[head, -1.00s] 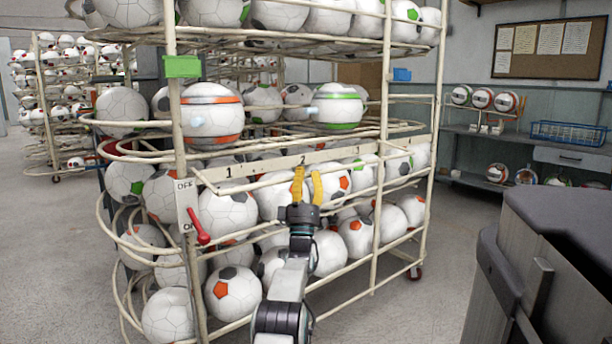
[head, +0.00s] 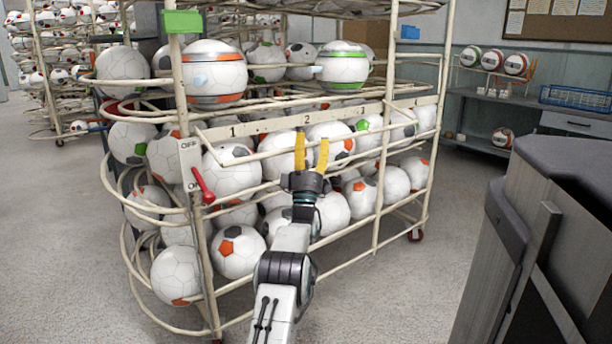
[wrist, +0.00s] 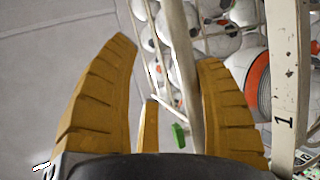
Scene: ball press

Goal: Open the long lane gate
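A cream wire rack holds soccer balls in lanes. Its front label strip (head: 265,124) carries the numbers 1 to 4. No part is marked as the long lane gate, so I cannot tell which it is. A white OFF/ON plate (head: 189,160) on the left front post has a red lever (head: 203,187) slanting down to the right, near ON. My gripper (head: 312,155) is open and empty, in front of the rack below number 2; contact is unclear. In the wrist view its yellow fingers (wrist: 168,60) are apart, with a cream post (wrist: 182,70) behind the gap.
An orange-banded ball (head: 214,75) and a green-banded ball (head: 343,68) sit on the shelf above. A green tag (head: 183,21) is on the left post. A dark grey cabinet-like block (head: 540,250) stands at front right. Floor (head: 60,250) at left is clear.

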